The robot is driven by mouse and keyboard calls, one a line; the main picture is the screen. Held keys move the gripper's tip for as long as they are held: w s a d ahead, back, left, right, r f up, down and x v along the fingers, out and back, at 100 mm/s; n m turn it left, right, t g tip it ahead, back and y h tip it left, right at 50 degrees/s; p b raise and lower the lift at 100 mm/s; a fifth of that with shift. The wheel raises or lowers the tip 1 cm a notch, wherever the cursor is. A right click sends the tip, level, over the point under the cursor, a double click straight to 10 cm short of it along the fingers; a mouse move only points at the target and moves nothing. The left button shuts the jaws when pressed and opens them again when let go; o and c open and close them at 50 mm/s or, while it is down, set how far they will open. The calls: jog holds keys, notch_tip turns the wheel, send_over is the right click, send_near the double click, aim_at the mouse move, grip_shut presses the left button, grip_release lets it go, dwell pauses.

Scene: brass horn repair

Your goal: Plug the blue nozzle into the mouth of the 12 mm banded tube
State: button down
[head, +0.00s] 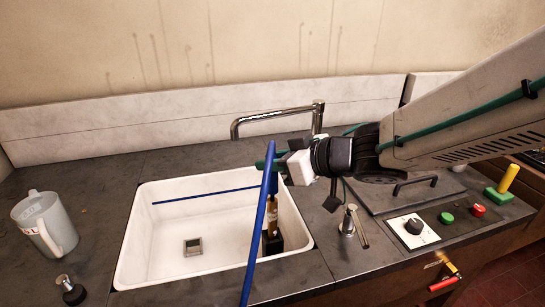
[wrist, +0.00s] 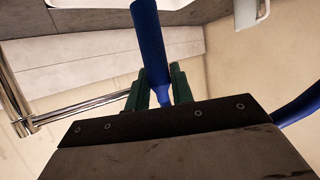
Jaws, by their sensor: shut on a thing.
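My gripper (head: 266,164) has green fingers and is shut on the blue nozzle (head: 274,184) above the right side of the sink. In the wrist view the nozzle (wrist: 149,45) sits between the green fingers (wrist: 158,92), and its far end runs out of the frame. A brass tube (head: 271,212) with a pale band stands in a black block (head: 277,244) inside the sink. The nozzle's lower end lines up with the tube's top in the head view. I cannot tell whether it is inside the mouth or just above or before it. A blue hose partly covers both.
The blue hose (head: 257,240) crosses the sink's front rim. A thin blue line (head: 205,195) spans the white sink (head: 160,235). A chrome faucet (head: 275,115) stands behind. A grey jug (head: 45,222) is left; a control panel (head: 412,228) is right. The sink's left side is mostly clear.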

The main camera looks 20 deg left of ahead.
jog(key=shift+f, duration=1.2)
jog(key=c, duration=1.1)
grip_release()
jog(key=v, duration=0.7)
jog(key=shift+s+d+r, duration=0.15)
jog(key=shift+d, duration=0.2)
